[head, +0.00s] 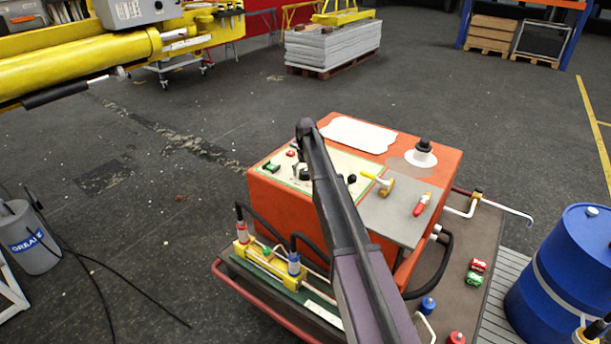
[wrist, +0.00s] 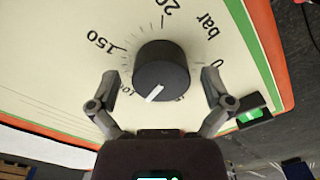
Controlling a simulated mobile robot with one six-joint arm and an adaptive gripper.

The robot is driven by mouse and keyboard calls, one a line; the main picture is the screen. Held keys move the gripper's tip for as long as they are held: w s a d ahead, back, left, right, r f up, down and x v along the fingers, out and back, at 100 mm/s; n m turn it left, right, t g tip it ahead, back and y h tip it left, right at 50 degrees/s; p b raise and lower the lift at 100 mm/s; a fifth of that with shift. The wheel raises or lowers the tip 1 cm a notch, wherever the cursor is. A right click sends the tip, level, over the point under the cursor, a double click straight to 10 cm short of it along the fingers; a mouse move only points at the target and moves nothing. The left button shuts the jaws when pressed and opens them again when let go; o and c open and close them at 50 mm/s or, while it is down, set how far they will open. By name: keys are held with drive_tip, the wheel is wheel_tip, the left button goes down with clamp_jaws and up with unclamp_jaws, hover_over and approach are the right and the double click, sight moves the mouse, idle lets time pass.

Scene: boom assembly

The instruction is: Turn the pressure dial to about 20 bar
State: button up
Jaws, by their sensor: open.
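The pressure dial (wrist: 160,68) is a round black knob with a white pointer mark, on a cream panel (wrist: 70,40) printed with a bar scale. The pointer mark faces the bottom of the wrist view, slightly left, near the partly hidden 100 label and well away from the 0 at the right. My gripper (wrist: 160,75) is open, with one finger on each side of the knob and visible gaps between. In the head view, my arm crosses the orange console (head: 270,210) and covers part of its panel.
The console top also carries a yellow-handled valve (head: 385,185), a red-handled part (head: 422,204) and a black-topped knob (head: 424,146). A green rocker switch (wrist: 250,115) sits just right of my gripper. A blue drum (head: 560,270) stands to the right.

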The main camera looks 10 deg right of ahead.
drive_tip(key=c, duration=1.1)
drive_tip(key=shift+n, duration=0.4)
drive_tip(key=n, duration=1.8)
drive_tip(key=shift+s, duration=0.1)
